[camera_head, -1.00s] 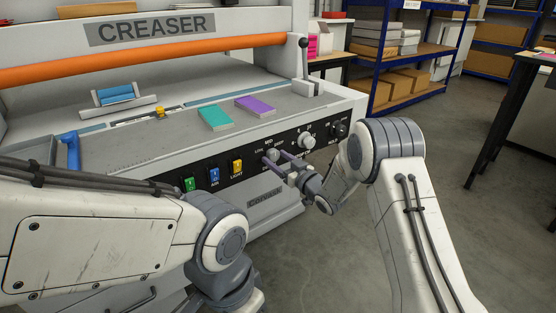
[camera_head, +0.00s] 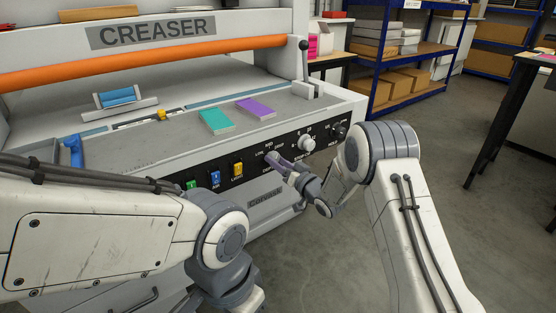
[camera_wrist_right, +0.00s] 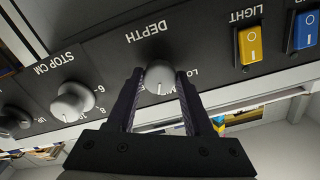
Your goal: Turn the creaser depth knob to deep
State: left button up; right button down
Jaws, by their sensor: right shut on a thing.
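The depth knob (camera_wrist_right: 160,77) is a small round grey knob on the creaser's black front panel, beneath the inverted word DEPTH in the right wrist view. Its light pointer mark points down in that view, toward the scale side; which setting it marks is hard to read, as the fingers cover part of the scale. My right gripper (camera_wrist_right: 166,98) is shut on the knob, one finger on each side. In the head view my right gripper (camera_head: 277,158) is at the panel and hides most of the knob. My left arm is in view, but its gripper is not.
The stop knob (camera_wrist_right: 73,101) sits beside the depth knob. The yellow light switch (camera_wrist_right: 250,45) and blue switch (camera_wrist_right: 305,30) are on its other side. A teal pad (camera_head: 217,121) and a purple pad (camera_head: 256,108) lie on the creaser bed above. Floor at right is open.

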jog(key=m+p, duration=0.1)
jog(key=m, duration=0.3)
jog(key=shift+r+p, duration=0.1)
jog(key=shift+p, duration=0.2)
jog(key=shift+m+p, duration=0.45)
jog(key=shift+m, duration=1.05)
jog(key=shift+c, duration=1.5)
grip_release()
jog(key=v, duration=1)
jog(key=shift+s+d, duration=0.15)
jog(key=shift+s, duration=0.05)
